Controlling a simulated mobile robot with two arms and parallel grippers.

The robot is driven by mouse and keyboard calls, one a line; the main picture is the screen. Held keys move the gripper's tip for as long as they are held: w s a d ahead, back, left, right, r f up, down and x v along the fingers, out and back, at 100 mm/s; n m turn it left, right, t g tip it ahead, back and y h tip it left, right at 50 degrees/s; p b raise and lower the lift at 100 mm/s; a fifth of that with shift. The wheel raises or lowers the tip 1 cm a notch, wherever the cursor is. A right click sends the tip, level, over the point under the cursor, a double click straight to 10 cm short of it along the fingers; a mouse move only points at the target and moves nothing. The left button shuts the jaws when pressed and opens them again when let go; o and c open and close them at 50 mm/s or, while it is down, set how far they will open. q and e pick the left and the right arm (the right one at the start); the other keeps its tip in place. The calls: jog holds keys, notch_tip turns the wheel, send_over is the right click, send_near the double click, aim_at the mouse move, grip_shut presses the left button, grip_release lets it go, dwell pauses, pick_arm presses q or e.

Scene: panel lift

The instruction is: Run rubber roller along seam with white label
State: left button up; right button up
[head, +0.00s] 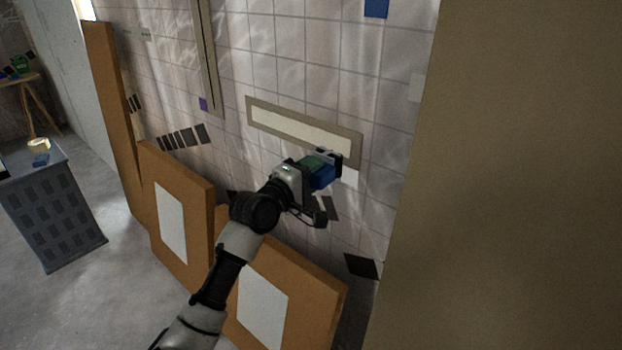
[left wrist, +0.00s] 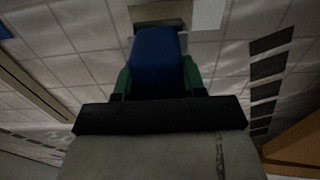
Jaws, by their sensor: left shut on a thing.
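My left gripper (head: 314,166) is shut on the blue handle (head: 322,179) of a roller tool, in front of the tiled wall. Its green fingers also show on both sides of the blue handle (left wrist: 157,62) in the left wrist view. The tool's dark end (head: 331,157) points at the wall; I cannot tell whether it touches. A pale label (head: 350,178) is on the wall, partly hidden behind the tool. A horizontal seam strip (head: 300,127), cream with a grey-brown border, lies just above the tool. A vertical strip (head: 207,55) is farther left. My right gripper is not in view.
Orange-brown panels with white sheets (head: 180,215) (head: 268,300) lean at the wall's foot below my arm. A large plain tan surface (head: 510,180) fills the right side. A grey cabinet (head: 55,210) stands at the left, with open floor beside it.

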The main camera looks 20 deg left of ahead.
aim_at(330, 162)
pick_arm(q)
jog(key=b+x, duration=0.2)
jog(key=x, duration=0.2)
jog(key=shift+w+d, duration=0.2)
jog(key=shift+w, duration=0.15)
jog(key=shift+w+d, duration=0.1)
jog(key=shift+w, duration=0.1)
jog(key=shift+w+d+b, duration=0.1)
jog(key=shift+w+b, duration=0.2)
jog(key=shift+w, duration=0.05)
jog(key=shift+w+d, duration=0.2)
jog(key=shift+w, duration=0.25)
dwell(0.3)
